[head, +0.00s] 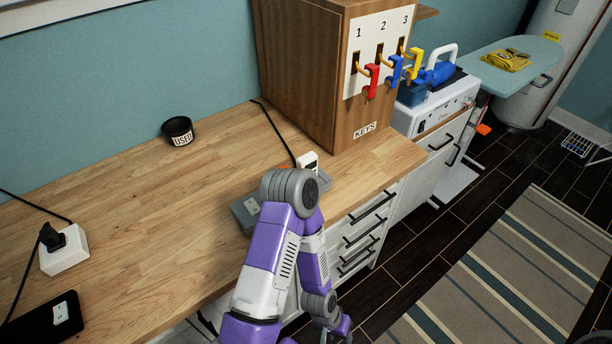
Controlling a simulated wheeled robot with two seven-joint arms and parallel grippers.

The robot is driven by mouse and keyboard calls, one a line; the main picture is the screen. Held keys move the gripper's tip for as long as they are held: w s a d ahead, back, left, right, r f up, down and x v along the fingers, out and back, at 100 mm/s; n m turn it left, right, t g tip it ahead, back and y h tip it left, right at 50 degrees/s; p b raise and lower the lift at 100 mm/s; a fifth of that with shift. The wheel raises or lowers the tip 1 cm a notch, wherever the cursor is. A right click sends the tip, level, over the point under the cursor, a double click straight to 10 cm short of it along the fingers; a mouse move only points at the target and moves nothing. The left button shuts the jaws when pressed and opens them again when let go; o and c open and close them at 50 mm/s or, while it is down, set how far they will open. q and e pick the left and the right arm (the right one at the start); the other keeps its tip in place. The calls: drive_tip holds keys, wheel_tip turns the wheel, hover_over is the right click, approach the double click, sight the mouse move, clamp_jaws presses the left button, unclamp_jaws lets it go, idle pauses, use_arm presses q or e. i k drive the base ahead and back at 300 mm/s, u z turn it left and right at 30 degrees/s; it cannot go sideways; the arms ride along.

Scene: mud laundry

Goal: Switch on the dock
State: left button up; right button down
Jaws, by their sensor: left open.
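A grey box that looks like the dock (243,215) sits near the front edge of the wooden counter. A small white switch shows on its left part; whether it is on I cannot tell. My left arm's grey joint covers much of the box. A white block (308,162) with a black cord stands behind it, beside an orange part. My left arm bends over the counter edge and down, so my left gripper (328,334) is low at the bottom of the view, in front of the drawers and apart from the dock. It is open; its fingertips are barely seen. My right gripper is out of view.
A wooden key cabinet (300,85) with red, blue and yellow hooks stands behind the dock. A black cup (178,131), a white socket block (65,250) with a black plug, and a black switch plate (40,322) are on the counter. The counter's middle is clear.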

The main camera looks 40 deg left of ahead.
sight(251, 205)
drive_tip(key=k, duration=0.45)
drive_tip(key=z, duration=0.9)
drive_tip(key=i, duration=0.35)
drive_tip(key=u, duration=2.3)
